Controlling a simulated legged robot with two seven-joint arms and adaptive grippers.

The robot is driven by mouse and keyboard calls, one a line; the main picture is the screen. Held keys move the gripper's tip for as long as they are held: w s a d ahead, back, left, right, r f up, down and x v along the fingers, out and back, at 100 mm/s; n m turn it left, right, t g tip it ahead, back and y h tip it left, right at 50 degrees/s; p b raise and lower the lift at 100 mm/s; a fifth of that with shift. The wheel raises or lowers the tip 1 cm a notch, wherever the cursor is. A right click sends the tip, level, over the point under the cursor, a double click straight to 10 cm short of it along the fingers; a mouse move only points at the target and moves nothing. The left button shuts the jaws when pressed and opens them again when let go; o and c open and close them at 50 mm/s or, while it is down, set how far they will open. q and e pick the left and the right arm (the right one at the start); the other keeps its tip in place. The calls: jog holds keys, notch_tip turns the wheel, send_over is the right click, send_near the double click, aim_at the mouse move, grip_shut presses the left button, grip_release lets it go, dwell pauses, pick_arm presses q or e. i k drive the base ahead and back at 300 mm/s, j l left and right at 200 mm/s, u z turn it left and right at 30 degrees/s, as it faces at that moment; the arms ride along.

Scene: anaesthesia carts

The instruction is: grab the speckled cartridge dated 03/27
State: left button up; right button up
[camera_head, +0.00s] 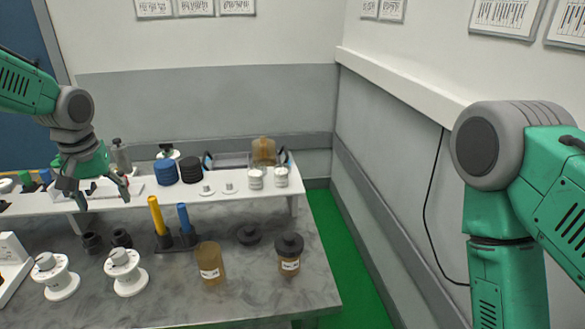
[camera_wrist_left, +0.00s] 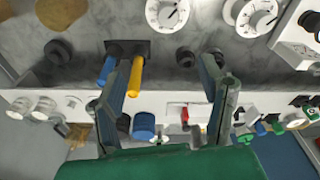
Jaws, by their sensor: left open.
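I cannot make out a speckled cartridge or a 03/27 date in either view; the labels are too small to read. An amber container (camera_head: 210,262) with a white label stands on the grey table, and a second amber container (camera_head: 288,264) with a black lid stands to its right. My left gripper (camera_head: 102,193) is open and empty over the left part of the white shelf. In the left wrist view its two fingers (camera_wrist_left: 170,65) are apart with nothing between them. My right arm shows at the right, but its gripper is outside the picture.
The white raised shelf (camera_head: 225,192) holds blue and black ribbed cylinders (camera_head: 166,172), white-capped jars and small items. In front stand a yellow rod (camera_head: 157,216), a blue rod (camera_head: 184,219) and white dial pieces (camera_head: 125,272). The table's front right (camera_head: 250,295) is bare.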

aim_at(280, 173)
jog(key=i+l+z, duration=0.15)
jog(key=z, duration=0.3)
jog(key=i+z, duration=0.4)
